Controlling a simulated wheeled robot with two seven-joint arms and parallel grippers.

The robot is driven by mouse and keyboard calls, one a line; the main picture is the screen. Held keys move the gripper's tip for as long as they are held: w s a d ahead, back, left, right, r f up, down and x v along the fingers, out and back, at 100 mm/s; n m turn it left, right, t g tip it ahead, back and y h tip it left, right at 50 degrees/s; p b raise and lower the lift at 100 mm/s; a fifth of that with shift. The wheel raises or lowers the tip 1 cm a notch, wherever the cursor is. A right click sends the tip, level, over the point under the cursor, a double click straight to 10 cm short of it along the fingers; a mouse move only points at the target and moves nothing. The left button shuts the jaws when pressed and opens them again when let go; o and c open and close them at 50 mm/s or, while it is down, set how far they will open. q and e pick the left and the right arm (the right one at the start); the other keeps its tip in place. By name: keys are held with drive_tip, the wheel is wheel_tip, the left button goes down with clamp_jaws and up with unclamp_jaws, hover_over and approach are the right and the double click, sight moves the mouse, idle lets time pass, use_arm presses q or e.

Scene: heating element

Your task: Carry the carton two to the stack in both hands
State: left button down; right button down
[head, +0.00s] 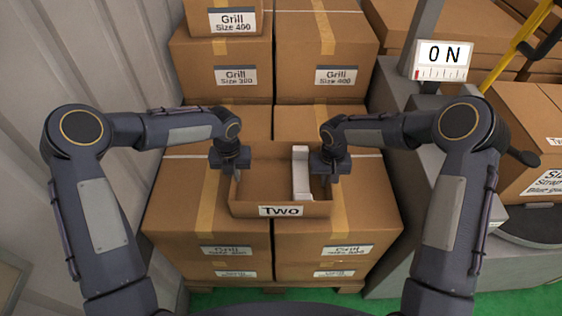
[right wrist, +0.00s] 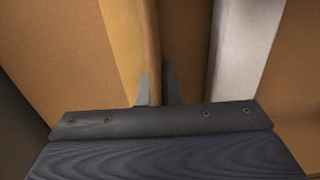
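The open carton labelled Two (head: 280,211) is on or just above the front of the stack of Grill cartons (head: 205,232); I cannot tell if it touches. A white piece (head: 301,172) stands inside it towards the right. My left gripper (head: 233,172) is at the carton's left wall, its fingers mostly hidden. My right gripper (head: 331,172) is at the right wall. In the right wrist view, the carton wall (right wrist: 151,50) runs between the fingers of my right gripper (right wrist: 157,88), which are close on both sides of it.
Taller Grill cartons (head: 325,50) stand behind. A grey machine with a "0 N" display (head: 443,58) and a carton with a white label (head: 530,140) are at the right. A corrugated wall (head: 100,60) bounds the left. A wooden pallet (head: 275,289) lies under the stack on green floor.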

use_arm(q)
drive_tip(key=c, duration=1.6)
unclamp_jaws()
drive_tip(key=shift+f, duration=0.25)
use_arm(e)
drive_tip(key=c, duration=1.6)
unclamp_jaws()
drive_tip(key=shift+f, duration=0.25)
use_arm(q)
wheel_tip(320, 180, up, 12)
drive_tip(key=shift+f, duration=0.2)
drive_tip(key=shift+r, duration=0.15)
use_arm(e)
drive_tip(key=shift+r, duration=0.15)
wheel_tip(320, 180, up, 12)
drive_tip(key=shift+f, duration=0.1)
